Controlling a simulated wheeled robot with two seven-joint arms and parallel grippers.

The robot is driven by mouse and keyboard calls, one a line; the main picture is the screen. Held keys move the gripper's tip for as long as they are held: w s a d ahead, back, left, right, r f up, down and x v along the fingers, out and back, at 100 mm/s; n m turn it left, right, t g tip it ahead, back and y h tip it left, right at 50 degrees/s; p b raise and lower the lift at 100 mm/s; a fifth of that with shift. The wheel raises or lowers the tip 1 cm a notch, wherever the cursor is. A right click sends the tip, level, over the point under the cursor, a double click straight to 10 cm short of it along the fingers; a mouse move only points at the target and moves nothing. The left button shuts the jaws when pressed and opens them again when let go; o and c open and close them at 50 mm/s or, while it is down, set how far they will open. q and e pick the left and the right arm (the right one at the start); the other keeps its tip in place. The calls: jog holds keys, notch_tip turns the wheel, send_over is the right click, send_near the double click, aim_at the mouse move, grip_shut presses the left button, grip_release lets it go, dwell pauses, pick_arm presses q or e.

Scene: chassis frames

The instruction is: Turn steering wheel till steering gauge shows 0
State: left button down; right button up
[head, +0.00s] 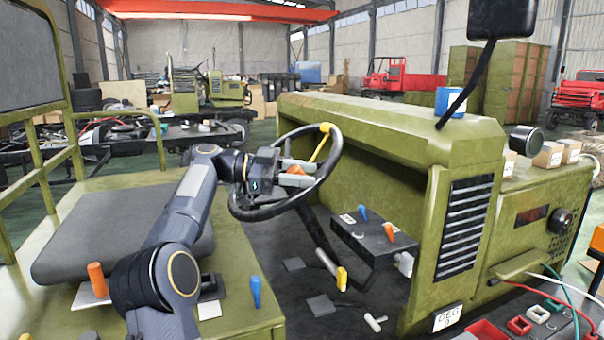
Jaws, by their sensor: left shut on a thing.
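The black steering wheel (262,214) stands tilted in the open cab of the green vehicle, with a yellow spoke (321,146) towards its upper right. My left gripper (298,173) reaches over the wheel from the left. Its pale fingers are shut on an orange knob (296,169) inside the rim, as seen from here. The gripper hides part of the wheel's hub and left side. A small white plate (447,317) low on the front panel reads DEG, with a small figure below that looks like 0. My right gripper is not in view.
A grey seat (125,235) lies under my left arm. A dark box with blue and orange levers (376,239) stands right of the wheel. A mirror (501,18) hangs on a stalk above the green hood (390,118). Cables and coloured connectors (519,324) lie at lower right.

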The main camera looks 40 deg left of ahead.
pick_arm(q)
jog(key=c, duration=1)
grip_release()
jog(key=v, duration=0.7)
jog(key=shift+p, duration=0.4)
jog(key=shift+s+a, duration=0.25)
jog(key=shift+a, duration=0.1)
